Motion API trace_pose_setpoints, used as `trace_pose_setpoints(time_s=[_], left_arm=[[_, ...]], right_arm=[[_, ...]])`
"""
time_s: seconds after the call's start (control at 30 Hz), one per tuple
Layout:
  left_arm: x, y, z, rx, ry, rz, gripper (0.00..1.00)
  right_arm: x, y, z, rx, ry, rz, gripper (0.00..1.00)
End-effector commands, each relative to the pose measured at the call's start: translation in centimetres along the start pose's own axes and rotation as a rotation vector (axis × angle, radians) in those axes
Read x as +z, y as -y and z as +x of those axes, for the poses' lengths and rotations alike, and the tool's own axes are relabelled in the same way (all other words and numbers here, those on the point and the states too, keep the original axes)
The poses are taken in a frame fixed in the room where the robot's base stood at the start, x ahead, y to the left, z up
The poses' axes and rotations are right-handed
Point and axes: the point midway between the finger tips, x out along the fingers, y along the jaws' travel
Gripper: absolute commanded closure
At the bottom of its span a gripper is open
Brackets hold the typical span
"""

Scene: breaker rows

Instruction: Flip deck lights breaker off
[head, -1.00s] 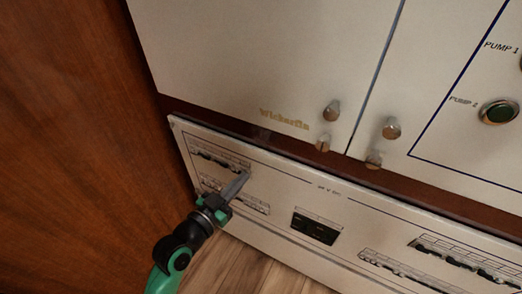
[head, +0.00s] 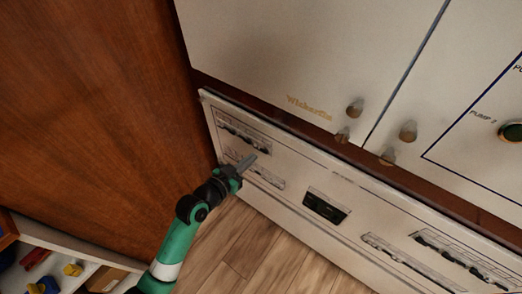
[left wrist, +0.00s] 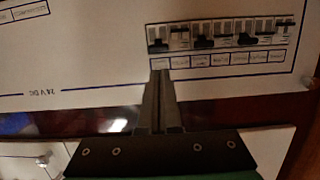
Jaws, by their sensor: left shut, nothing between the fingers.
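The breaker panel (head: 300,172) is a low cream board with two short breaker rows at its left end. The upper left row (head: 243,131) and lower left row (head: 262,176) have dark levers. The labels are too small to read, so I cannot tell which breaker is the deck lights one. My left gripper (head: 254,158) is shut and empty, its tip in front of the panel between these rows. In the left wrist view, the shut fingers (left wrist: 161,75) point at the left end of a breaker row (left wrist: 220,37), just by its label strip; contact cannot be told.
A dark display (head: 325,206) sits mid-panel, with more breaker rows (head: 460,262) to the right. Cream cabinet doors with knobs (head: 355,107) stand above. A wooden wall (head: 95,110) is on the left. Wooden floor (head: 240,240) lies open below. A shelf with coloured items (head: 72,269) is lower left.

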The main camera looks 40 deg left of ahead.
Motion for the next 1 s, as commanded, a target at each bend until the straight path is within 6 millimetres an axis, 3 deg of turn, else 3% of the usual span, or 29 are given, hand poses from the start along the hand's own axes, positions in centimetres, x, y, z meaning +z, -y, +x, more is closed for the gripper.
trace_pose_setpoints(time_s=[0.1,0.33,0.77,1.0], left_arm=[[0.2,-0.1,2.6,0.001,-0.002,0.0,1.0],[0.1,-0.1,5.7,0.001,-0.001,0.0,1.0],[0.0,-0.1,6.2,0.001,-0.001,0.0,1.0],[0.6,-1.2,6.7,0.02,-0.035,0.004,1.0]], right_arm=[[0.6,0.0,-0.7,0.0,0.0,0.0,0.5],[1.1,0.0,-1.2,0.0,0.0,0.0,0.5],[1.1,0.0,-1.2,0.0,0.0,0.0,0.5],[2.4,0.0,-2.6,0.0,0.0,0.0,0.5]])
